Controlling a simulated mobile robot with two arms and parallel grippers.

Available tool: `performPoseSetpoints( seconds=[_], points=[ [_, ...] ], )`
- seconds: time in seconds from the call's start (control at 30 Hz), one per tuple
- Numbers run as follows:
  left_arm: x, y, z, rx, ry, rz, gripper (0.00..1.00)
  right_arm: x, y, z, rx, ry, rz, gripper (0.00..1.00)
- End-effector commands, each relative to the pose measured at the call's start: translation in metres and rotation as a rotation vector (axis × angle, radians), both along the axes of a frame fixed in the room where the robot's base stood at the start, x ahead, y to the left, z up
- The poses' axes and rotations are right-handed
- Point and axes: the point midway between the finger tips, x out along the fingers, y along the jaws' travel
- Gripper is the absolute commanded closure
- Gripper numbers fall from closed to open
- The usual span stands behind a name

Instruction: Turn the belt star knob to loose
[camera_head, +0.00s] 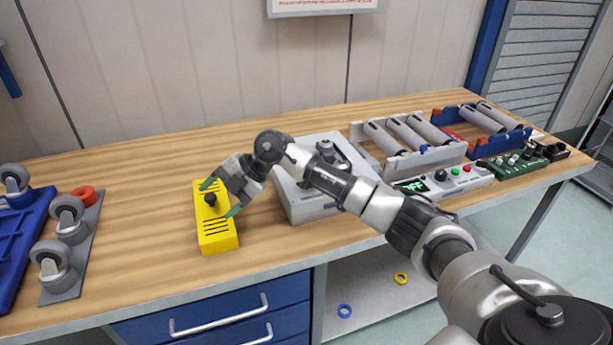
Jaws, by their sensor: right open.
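A yellow slotted box (219,240) lies on the wooden bench, left of the middle. A small black knob (210,199) stands up from its top; it looks like the star knob, but its shape is too small to make out. My right gripper (220,197) is open over the yellow box, its two teal-tipped fingers spread on either side of the knob. I cannot tell whether a finger touches it. The knob's setting cannot be read. My left gripper is not in view.
A grey machine (306,206) sits just right of the yellow box, partly behind my right arm. A roller frame (447,156) and a control panel (466,178) stand farther right. Casters on a grey plate (82,252) are at left. Bench (150,262) between is clear.

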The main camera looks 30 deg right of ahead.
Motion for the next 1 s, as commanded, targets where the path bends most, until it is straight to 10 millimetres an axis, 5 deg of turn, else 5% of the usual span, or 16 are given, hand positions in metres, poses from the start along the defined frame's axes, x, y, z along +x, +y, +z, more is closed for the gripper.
performPoseSetpoints(
  seconds=[0.03,0.2,0.4,0.57,1.0],
  points=[
    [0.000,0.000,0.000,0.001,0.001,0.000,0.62,0.009,-0.034,0.008,-0.136,0.054,-0.038,0.29],
    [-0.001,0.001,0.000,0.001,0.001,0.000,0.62,0.012,-0.142,0.036,-0.518,0.290,-0.245,0.29],
    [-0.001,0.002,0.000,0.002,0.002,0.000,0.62,-0.003,-0.211,0.070,-0.721,0.461,-0.443,0.29],
    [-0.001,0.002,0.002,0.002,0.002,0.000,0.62,-0.007,-0.221,0.067,-0.752,0.493,-0.477,0.29],
    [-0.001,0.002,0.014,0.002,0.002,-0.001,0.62,-0.007,-0.219,-0.009,-0.748,0.490,-0.468,0.29]
  ],
)
